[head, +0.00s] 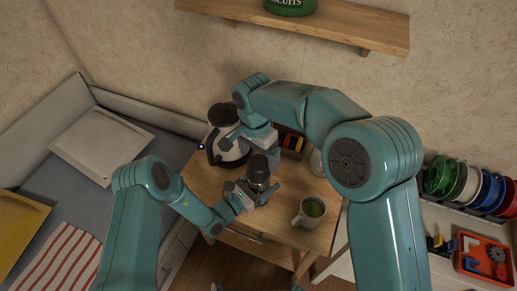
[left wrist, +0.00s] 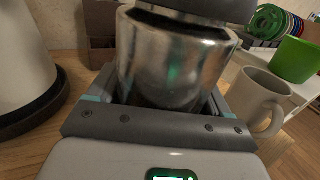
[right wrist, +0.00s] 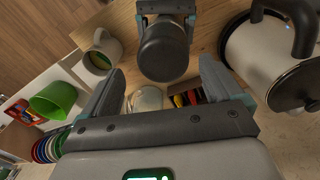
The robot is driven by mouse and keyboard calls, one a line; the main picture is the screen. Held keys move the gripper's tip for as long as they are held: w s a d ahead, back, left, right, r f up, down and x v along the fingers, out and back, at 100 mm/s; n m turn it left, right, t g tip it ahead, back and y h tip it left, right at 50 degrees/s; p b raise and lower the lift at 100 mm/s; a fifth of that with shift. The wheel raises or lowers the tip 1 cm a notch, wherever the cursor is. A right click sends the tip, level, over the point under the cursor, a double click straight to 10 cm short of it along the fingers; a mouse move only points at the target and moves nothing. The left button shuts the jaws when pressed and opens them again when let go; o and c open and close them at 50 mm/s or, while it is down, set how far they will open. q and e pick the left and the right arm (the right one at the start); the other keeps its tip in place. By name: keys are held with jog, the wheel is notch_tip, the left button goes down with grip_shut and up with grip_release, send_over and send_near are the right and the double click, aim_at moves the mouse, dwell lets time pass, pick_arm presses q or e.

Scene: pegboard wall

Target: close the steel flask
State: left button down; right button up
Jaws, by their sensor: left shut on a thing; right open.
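The steel flask (left wrist: 170,62) stands upright on the small wooden table, with a dark cap (right wrist: 163,52) on its top. In the head view the dark cap shows at the flask's top (head: 258,167). My left gripper (head: 243,197) is shut around the flask's steel body, and its fingers show on both sides in the left wrist view. My right gripper (right wrist: 160,85) is open and empty, above and behind the flask, with the cap in front of its spread fingers. In the left wrist view a dark band shows between cap and steel; I cannot tell how tightly the cap sits.
A white kettle (head: 229,150) stands at the table's back left. A mug (head: 308,211) stands right of the flask. A box of coloured items (right wrist: 187,97) and a pale round thing (right wrist: 146,99) are at the back. A shelf (head: 340,24) hangs above.

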aim_at(259, 162)
jog(key=n, duration=0.5)
jog(key=shift+r, duration=0.15)
jog(key=n, duration=0.3)
jog(key=shift+r, duration=0.1)
jog(key=n, duration=0.4)
jog(key=shift+r+n, duration=0.15)
jog(key=shift+n, duration=0.25)
jog(key=n, duration=0.5)
jog(key=shift+r, duration=0.15)
jog(key=n, duration=0.8)
jog(key=shift+r, duration=0.2)
jog(key=n, duration=0.4)
jog(key=shift+r+n+y, duration=0.15)
jog(key=shift+n+y, duration=0.15)
jog(key=n, duration=0.4)
jog(key=shift+r, duration=0.1)
jog(key=shift+f, duration=4.05)
